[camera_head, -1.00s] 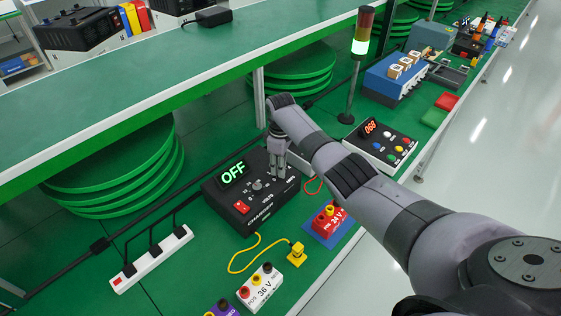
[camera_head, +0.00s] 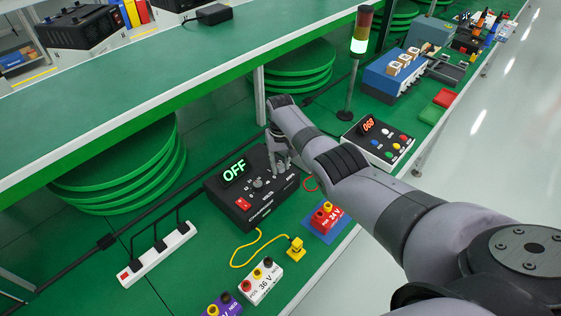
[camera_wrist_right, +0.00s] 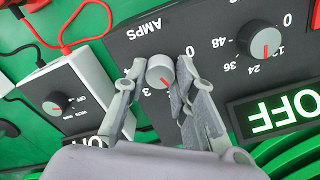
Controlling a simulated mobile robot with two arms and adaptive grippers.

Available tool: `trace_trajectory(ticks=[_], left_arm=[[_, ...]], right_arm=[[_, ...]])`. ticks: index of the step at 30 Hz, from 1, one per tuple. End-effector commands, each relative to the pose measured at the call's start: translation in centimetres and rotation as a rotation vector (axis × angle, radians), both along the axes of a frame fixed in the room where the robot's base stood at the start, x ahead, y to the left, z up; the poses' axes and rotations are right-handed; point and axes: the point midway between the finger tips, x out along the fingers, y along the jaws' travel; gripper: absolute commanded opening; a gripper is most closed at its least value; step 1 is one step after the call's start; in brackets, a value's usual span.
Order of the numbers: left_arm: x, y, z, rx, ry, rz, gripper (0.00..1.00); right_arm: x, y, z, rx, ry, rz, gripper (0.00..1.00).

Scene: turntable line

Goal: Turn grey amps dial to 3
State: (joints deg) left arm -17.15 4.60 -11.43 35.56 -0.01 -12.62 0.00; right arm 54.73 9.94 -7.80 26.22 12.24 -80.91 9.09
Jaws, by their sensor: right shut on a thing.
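The black charger box (camera_head: 222,205) stands on the green bench with a green OFF display (camera_head: 235,170). In the right wrist view, the grey amps dial (camera_wrist_right: 160,70) sits beside the word AMPS on the box. Its red pointer line points toward the bottom of the picture, slightly right. A 3 shows below the dial and a 0 at its upper right; fingers cover other marks. My right gripper (camera_head: 281,168) is at the box's right part, shut on the dial with one finger on each side (camera_wrist_right: 160,77). My left gripper is not in view.
The volts dial (camera_wrist_right: 259,39) is beside the amps dial. A white battery (camera_head: 262,283), a red battery (camera_head: 326,217) and a yellow plug (camera_head: 296,249) lie in front. A button panel (camera_head: 378,143) stands to the right. The green shelf (camera_head: 120,95) is behind and above.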

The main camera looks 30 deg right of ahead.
Motion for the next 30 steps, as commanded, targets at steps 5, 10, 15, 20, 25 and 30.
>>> trace_trajectory(ticks=[5,10,15,20,25,30], left_arm=[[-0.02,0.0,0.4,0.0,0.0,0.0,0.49],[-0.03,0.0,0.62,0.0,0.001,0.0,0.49],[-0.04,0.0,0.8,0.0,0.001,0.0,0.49],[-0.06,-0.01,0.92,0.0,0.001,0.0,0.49],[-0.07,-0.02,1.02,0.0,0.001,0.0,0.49],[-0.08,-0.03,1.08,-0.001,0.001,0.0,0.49]], right_arm=[[0.05,0.07,0.12,0.002,-0.001,-0.166,0.0],[0.03,0.04,0.1,0.001,0.0,-0.328,0.0],[0.1,0.05,0.13,0.001,-0.002,-0.49,0.0],[0.1,0.07,0.12,0.001,-0.002,-0.641,0.0],[0.11,0.07,0.13,0.002,-0.002,-0.801,0.0],[0.12,0.05,0.13,0.002,-0.002,-0.949,0.0]])
